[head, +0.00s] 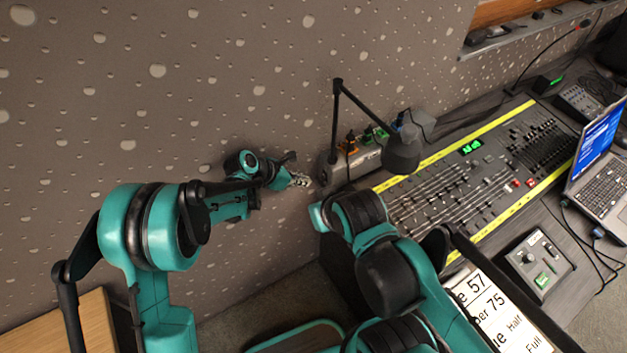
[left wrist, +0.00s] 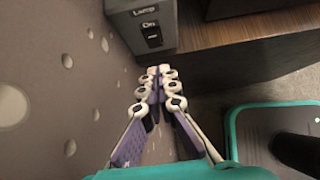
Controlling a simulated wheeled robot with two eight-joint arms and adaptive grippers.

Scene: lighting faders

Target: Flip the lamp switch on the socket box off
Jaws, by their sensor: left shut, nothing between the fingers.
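The socket box (head: 350,163) is a grey box on the desk by the wall, with plugs on its top. In the left wrist view its end face (left wrist: 141,28) carries a "Lamp" label, an "On" label and a dark rocker switch (left wrist: 152,36). My left gripper (head: 301,180) is shut and empty beside the box's near end. In the left wrist view its fingertips (left wrist: 158,72) are together just below the switch; I cannot tell whether they touch the box. My right arm (head: 385,262) lies in front of the desk, and its gripper cannot be made out.
A black desk lamp (head: 402,152) stands over the box. The speckled wall (head: 200,70) is close on the left.

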